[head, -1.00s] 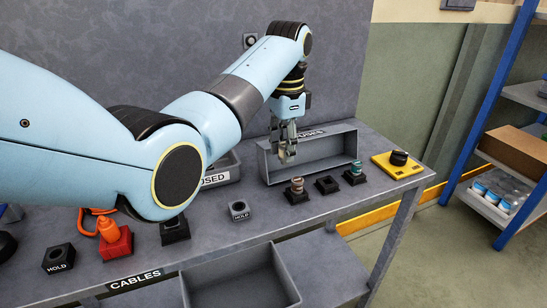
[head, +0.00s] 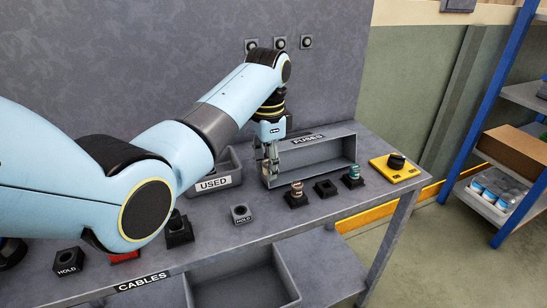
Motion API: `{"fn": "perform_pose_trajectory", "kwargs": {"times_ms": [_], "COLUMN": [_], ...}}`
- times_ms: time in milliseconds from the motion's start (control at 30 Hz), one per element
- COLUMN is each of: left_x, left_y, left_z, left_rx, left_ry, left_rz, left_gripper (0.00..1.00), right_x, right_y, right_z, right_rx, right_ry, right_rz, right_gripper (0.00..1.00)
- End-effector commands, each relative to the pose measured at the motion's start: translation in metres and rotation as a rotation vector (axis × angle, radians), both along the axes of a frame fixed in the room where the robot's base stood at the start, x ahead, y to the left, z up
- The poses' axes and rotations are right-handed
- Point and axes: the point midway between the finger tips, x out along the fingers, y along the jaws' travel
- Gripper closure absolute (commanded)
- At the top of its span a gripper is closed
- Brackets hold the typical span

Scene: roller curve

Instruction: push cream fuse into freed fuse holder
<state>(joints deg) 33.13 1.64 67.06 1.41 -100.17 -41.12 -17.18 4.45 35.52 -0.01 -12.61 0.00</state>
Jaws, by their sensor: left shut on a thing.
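My left gripper (head: 268,168) points down in front of the left end of the FUSES bin (head: 325,160), above the bench. Its fingers are shut on a small pale piece, taken as the cream fuse; the fingers mostly hide it. Three black fuse holders stand in a row in front of the bin. The middle fuse holder (head: 326,189) is empty. The left holder (head: 296,200) has a brown-and-white banded fuse (head: 297,187) standing in it. The right holder (head: 353,181) has a teal-and-white banded fuse (head: 354,170). The gripper is left of and apart from the empty holder. My right gripper is out of view.
The grey USED bin (head: 216,183) is left of the gripper. A yellow base with a black knob (head: 395,166) is at the right. The CABLES bin (head: 240,285) is below the front edge.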

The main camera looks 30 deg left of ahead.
Motion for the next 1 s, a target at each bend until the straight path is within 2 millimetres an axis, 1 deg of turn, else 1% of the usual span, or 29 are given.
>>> {"fn": "perform_pose_trajectory", "kwargs": {"times_ms": [100, 1000], "left_x": [-0.004, -0.031], "left_y": [0.004, 0.027], "left_z": [-0.001, -0.019], "left_rx": [0.001, 0.001], "left_ry": [0.0, 0.001], "left_rz": [0.0, 0.0], "left_gripper": [1.0, 1.0], "right_x": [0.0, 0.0], "right_y": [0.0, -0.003], "right_z": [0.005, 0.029], "right_rx": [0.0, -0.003], "right_ry": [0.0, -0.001], "right_rz": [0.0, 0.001], "right_gripper": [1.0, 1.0]}}
